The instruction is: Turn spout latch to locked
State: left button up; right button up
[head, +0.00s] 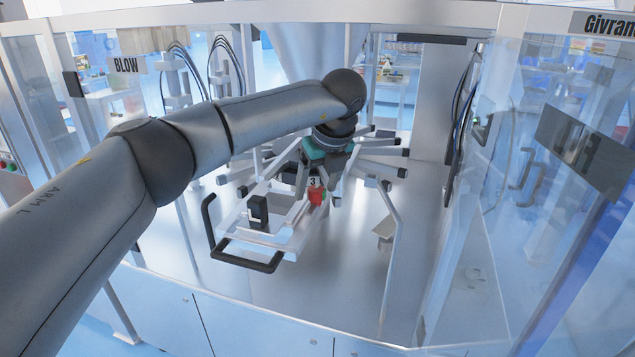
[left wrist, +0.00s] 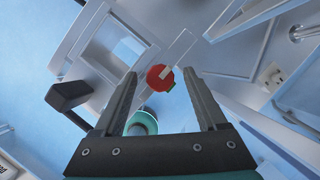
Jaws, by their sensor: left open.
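The spout latch is a small red knob (head: 316,194) on the white frame in the middle of the machine in the head view. In the left wrist view the red knob (left wrist: 160,78) is round with a pale bar across it and a bit of green at its lower right edge. My left gripper (head: 315,190) points down at the knob in the head view, partly hiding the parts around it. Its two fingers (left wrist: 165,82) stand apart in the left wrist view, with the knob between and just beyond their tips. Whether they touch it cannot be told. My right gripper is not in view.
A white frame with a black handle (head: 248,262) stands out to the front left. A black block (head: 258,210) sits on it, left of the knob. Grey arms radiate around my gripper.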

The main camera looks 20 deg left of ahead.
pick_arm(q)
grip_shut()
dwell(0.6)
